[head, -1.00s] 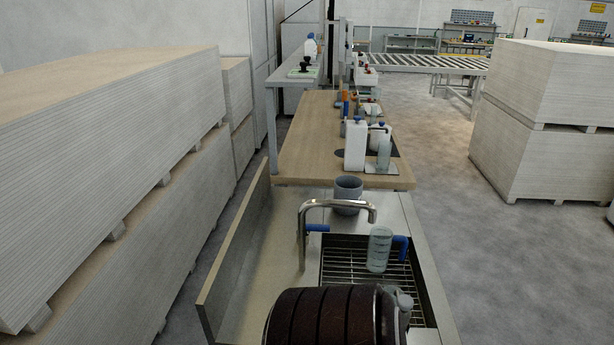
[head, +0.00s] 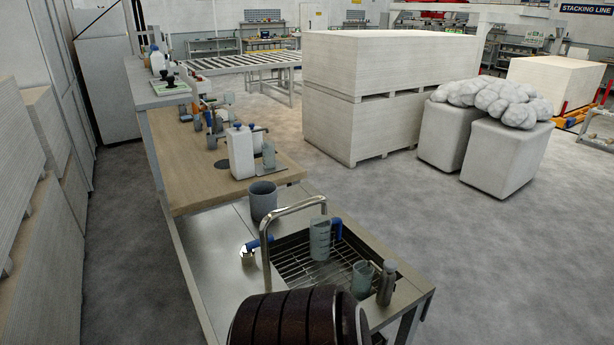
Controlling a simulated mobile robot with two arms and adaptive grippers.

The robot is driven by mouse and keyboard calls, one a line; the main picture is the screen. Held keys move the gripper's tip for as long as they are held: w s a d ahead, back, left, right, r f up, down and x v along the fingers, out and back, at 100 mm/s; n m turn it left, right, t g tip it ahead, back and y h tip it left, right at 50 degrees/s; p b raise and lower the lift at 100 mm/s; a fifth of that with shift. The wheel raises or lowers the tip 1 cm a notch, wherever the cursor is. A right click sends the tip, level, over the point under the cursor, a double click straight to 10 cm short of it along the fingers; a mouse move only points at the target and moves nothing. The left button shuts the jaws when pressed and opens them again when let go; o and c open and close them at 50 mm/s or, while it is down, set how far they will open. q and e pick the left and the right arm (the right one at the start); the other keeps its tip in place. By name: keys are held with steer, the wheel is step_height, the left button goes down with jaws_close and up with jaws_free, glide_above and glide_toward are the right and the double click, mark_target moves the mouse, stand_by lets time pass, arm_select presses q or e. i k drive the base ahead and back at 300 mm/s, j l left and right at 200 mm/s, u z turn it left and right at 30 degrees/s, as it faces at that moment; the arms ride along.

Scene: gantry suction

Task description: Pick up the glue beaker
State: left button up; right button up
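Several beakers and cups show in the head view, and I cannot tell which is the glue beaker. A clear measuring beaker with a blue handle (head: 320,240) is over the sink grate. A smaller greenish beaker (head: 363,280) stands at the right of the grate beside a grey bottle (head: 387,284). A grey cup (head: 263,200) stands at the bench's far end. Neither of my grippers is in view.
A bent metal tap (head: 293,208) arches over the sink bench (head: 215,255). A dark brown ribbed drum (head: 290,322) blocks the near end. Stacked boards (head: 25,230) line the left. Open floor (head: 500,260) lies right, before pallets (head: 375,120) and white sacks (head: 465,140).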

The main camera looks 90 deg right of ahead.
mark_target(362, 282)
steer(key=i+z, duration=0.15)
steer(key=z, duration=0.3)
steer(key=i+z, duration=0.15)
steer(key=z, duration=0.25)
steer(key=i+j+z, duration=0.1)
steer(key=z, duration=0.35)
steer(key=i+j+z, duration=0.15)
steer(key=z, duration=0.25)
steer(key=i+j+z, duration=0.1)
steer(key=z, duration=0.35)
